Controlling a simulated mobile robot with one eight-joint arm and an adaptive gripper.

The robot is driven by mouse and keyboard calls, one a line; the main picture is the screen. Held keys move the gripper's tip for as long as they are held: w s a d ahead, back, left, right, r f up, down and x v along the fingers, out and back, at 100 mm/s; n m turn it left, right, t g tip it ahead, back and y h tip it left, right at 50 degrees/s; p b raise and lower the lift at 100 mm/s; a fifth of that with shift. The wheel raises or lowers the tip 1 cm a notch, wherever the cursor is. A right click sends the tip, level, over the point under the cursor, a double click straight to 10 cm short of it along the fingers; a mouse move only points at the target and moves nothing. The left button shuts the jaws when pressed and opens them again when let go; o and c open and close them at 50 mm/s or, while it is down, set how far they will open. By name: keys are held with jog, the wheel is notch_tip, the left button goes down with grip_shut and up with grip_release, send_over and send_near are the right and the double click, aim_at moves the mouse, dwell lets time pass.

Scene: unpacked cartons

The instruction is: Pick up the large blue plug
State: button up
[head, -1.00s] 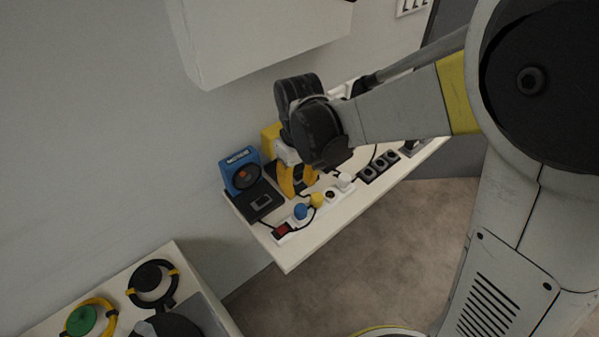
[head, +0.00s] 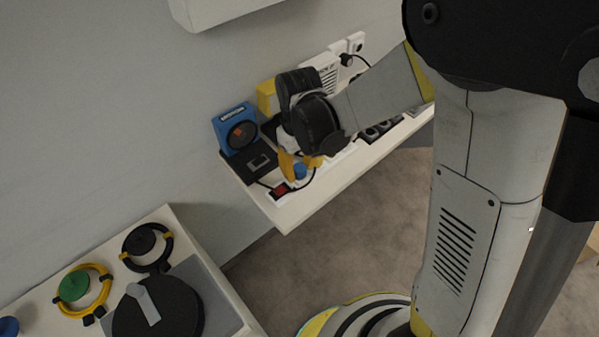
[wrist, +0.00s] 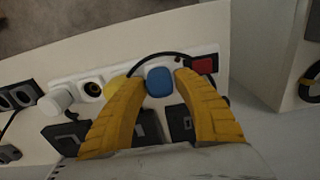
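The blue plug (head: 300,172) sits in a white power strip near the front edge of the narrow white shelf. In the wrist view the blue plug (wrist: 160,81) shows between the two yellow fingers, with a gap on the right; the left finger is close to it. My gripper (head: 299,164) is open over the power strip, its fingertips (wrist: 155,79) on either side of the plug. I cannot tell whether either finger touches it. In the head view the gripper and wrist hide part of the strip.
A yellow plug (wrist: 113,86) is close beside the left finger, with an empty socket and a white plug (wrist: 61,98) farther left. A red switch (wrist: 204,64) lies just right of the right finger. A blue device (head: 236,130) stands behind, against the wall.

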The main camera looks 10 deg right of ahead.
aim_at(300, 167)
grip_shut()
jog(key=shift+r, duration=0.2)
jog(key=shift+r, duration=0.25)
notch_tip(300, 167, up, 4)
jog(key=p, duration=0.2)
jog(key=shift+d+p, duration=0.1)
jog(key=shift+p, duration=0.25)
jog(key=s+d+r+p, duration=0.3)
jog(key=d+r, duration=0.3)
jog(key=d, duration=0.4)
jog(key=shift+s+d+p, duration=0.35)
jog(key=shift+s, duration=0.3)
jog(key=shift+r, duration=0.1)
